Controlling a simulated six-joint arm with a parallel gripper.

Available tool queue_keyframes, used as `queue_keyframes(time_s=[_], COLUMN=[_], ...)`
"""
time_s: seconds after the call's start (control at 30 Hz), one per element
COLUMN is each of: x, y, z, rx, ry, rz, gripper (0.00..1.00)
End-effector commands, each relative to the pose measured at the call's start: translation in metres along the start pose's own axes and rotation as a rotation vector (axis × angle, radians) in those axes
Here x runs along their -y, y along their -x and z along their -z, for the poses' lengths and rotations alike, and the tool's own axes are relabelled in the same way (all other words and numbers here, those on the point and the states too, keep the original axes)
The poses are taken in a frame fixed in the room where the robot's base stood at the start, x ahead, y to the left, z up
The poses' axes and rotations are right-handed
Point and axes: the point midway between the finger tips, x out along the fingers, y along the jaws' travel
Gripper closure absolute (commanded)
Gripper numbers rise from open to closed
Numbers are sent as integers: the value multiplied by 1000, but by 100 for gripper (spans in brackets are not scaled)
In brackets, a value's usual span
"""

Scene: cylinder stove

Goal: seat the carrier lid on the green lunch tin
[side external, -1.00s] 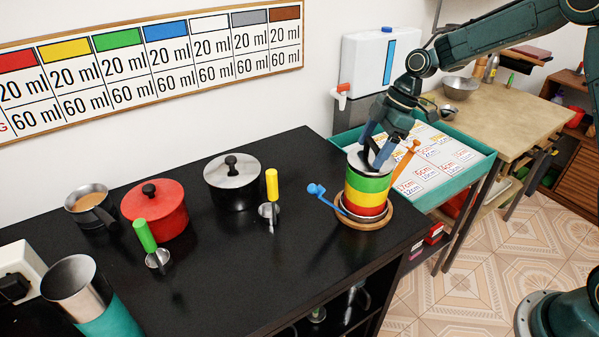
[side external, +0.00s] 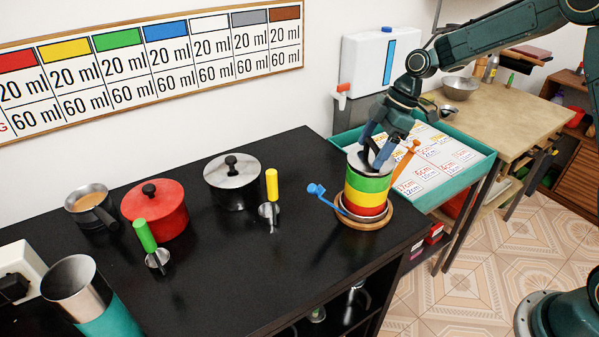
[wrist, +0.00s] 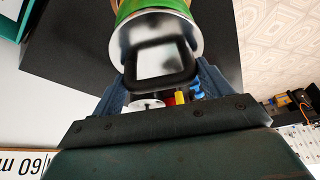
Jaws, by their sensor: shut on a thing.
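The lunch tin stack has a green tin (side external: 367,183) on top, then yellow, then red. The carrier lid (side external: 353,157) is silver with a black loop handle (wrist: 160,65) and sits at the mouth of the green tin; I cannot tell if it is fully flush. My gripper (side external: 374,158) points down over the lid, shut on its handle. In the wrist view the lid's face (wrist: 125,38) lies against the green tin (wrist: 130,8). A blue latch (side external: 317,190) and an orange latch (side external: 411,149) stick outward from the stack's sides.
The stack stands on a round wooden board (side external: 386,222) near the black counter's right edge. A black pot (side external: 232,190), a yellow-handled tool (side external: 271,190) and a red pot (side external: 160,215) stand to the left. A teal tray (side external: 470,150) is behind right.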

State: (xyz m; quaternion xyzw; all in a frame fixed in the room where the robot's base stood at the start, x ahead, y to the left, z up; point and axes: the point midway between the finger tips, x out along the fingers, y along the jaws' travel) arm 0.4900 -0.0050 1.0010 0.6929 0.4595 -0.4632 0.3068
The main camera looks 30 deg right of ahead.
Motion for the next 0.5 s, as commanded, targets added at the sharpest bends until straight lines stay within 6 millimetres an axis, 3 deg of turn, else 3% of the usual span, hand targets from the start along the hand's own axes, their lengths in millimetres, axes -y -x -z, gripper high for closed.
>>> queue_keyframes(time_s=[0.5], x=[0], y=[-7], z=[-3], rx=[0], ry=[-1], rz=[0], gripper=[46])
